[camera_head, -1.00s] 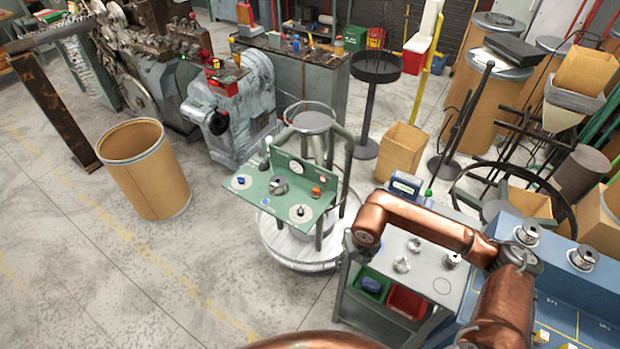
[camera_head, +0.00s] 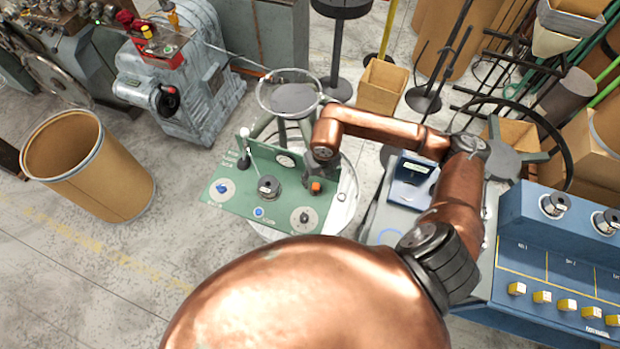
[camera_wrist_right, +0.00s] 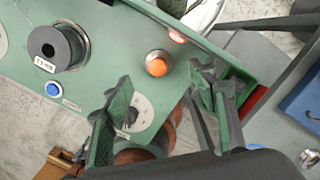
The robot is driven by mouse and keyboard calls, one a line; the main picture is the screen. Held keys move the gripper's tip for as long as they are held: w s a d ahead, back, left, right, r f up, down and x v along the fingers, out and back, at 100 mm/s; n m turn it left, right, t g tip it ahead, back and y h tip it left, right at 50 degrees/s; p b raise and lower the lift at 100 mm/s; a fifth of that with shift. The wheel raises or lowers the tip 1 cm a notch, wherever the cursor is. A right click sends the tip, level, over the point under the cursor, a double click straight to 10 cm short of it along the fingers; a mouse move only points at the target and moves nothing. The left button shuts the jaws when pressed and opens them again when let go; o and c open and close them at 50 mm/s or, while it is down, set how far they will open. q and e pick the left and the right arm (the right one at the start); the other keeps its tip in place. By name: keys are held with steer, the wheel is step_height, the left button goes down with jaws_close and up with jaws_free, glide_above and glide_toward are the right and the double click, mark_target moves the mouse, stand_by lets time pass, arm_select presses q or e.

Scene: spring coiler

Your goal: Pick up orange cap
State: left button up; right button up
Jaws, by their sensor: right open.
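The orange cap (camera_head: 316,187) sits on the right part of a green panel (camera_head: 237,201) in the head view. In the right wrist view the orange cap (camera_wrist_right: 157,67) stands in a round metal seat on the panel. My right gripper (camera_head: 319,172) is just above and behind the cap in the head view. In the wrist view its two green-padded fingers (camera_wrist_right: 150,95) are spread apart and empty, with the cap beyond the gap between them. My left gripper is not in view.
The panel also carries a dark cylinder (camera_wrist_right: 56,45), a blue button (camera_wrist_right: 54,90) and a round plate with a small knob (camera_head: 304,217). A raised green back wall (camera_head: 270,158) edges the panel. A blue console (camera_head: 550,260) stands at right; a cardboard drum (camera_head: 90,170) stands at left.

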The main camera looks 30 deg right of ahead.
mark_target(316, 186)
steer(key=shift+s+f, duration=0.45)
steer(key=shift+f, duration=0.3)
steer(key=f, duration=0.1)
steer(key=w+f+p, duration=0.1)
steer(key=shift+w+a+f, duration=0.15)
steer(key=shift+a+f, duration=0.05)
steer(key=shift+f, duration=0.15)
step_height(316, 186, down, 2)
steer(key=shift+f, duration=0.1)
steer(key=shift+d+f, duration=0.1)
steer(key=shift+f, duration=0.05)
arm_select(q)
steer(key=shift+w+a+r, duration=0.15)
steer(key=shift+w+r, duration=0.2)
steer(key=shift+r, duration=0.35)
arm_select(e)
steer(key=shift+w, duration=0.1)
steer(key=shift+c, duration=0.3)
steer(key=c, duration=1.3)
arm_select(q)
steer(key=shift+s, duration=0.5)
